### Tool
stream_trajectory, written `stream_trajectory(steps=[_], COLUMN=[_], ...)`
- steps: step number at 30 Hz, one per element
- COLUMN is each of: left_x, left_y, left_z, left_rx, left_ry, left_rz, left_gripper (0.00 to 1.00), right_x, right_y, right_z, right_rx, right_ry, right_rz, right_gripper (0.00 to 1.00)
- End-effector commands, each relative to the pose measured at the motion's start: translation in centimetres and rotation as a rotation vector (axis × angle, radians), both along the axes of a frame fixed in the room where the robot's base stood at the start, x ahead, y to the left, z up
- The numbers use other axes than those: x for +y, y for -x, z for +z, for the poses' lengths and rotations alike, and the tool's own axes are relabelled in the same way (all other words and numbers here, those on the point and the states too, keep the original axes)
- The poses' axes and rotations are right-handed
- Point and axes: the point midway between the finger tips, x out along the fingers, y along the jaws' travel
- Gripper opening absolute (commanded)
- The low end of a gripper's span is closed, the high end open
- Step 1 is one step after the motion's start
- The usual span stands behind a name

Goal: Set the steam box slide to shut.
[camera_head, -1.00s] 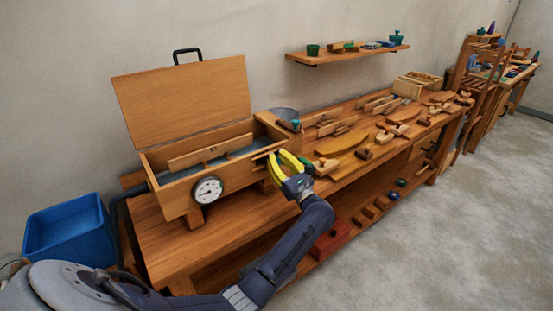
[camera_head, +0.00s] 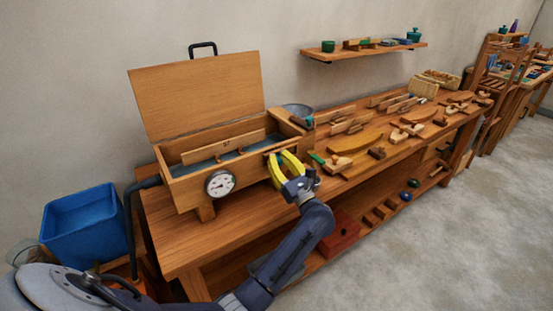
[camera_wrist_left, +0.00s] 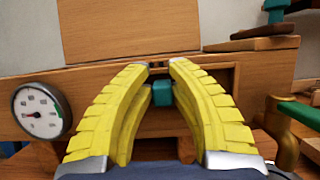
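The wooden steam box (camera_head: 190,190) sits on the bench with its lid (camera_head: 197,95) tilted up and open. A round dial gauge (camera_head: 220,183) is on its front and shows in the left wrist view (camera_wrist_left: 41,111). A teal knob (camera_wrist_left: 162,93) sits at a dark slot in the box front, apparently the slide's knob; the fingers partly hide the slide. My left gripper (camera_head: 279,160) is at the right end of the box front. In the left wrist view its yellow fingers (camera_wrist_left: 163,68) stand either side of the knob, close against it. My right gripper is out of view.
The bench (camera_head: 185,245) carries wooden planes, tools and curved boards right of the box. A blue bin (camera_head: 85,224) stands at the left. A wall shelf (camera_head: 365,50) hangs above. A red box (camera_head: 337,235) sits on the lower shelf below my forearm.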

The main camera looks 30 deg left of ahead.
Motion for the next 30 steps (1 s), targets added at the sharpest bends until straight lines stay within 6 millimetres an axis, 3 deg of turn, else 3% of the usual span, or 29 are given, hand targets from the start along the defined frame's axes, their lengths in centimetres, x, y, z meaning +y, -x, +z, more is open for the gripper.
stream_trajectory(steps=[1,6,17,30], left_x=[0.4,0.2,-0.2,-5.7], left_y=[0.1,0.1,0.2,3.0], left_z=[0.1,0.0,-0.2,-2.8], left_rx=[-0.003,-0.002,0.000,0.002], left_ry=[-0.001,0.000,0.000,0.002], left_rz=[0.006,0.004,0.001,0.001], left_gripper=[0.23,0.42,0.42,0.42], right_x=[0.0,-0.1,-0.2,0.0], right_y=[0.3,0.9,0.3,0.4], right_z=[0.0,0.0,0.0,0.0], right_rx=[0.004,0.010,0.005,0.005], right_ry=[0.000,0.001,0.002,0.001], right_rz=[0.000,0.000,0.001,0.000], right_gripper=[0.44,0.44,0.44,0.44])
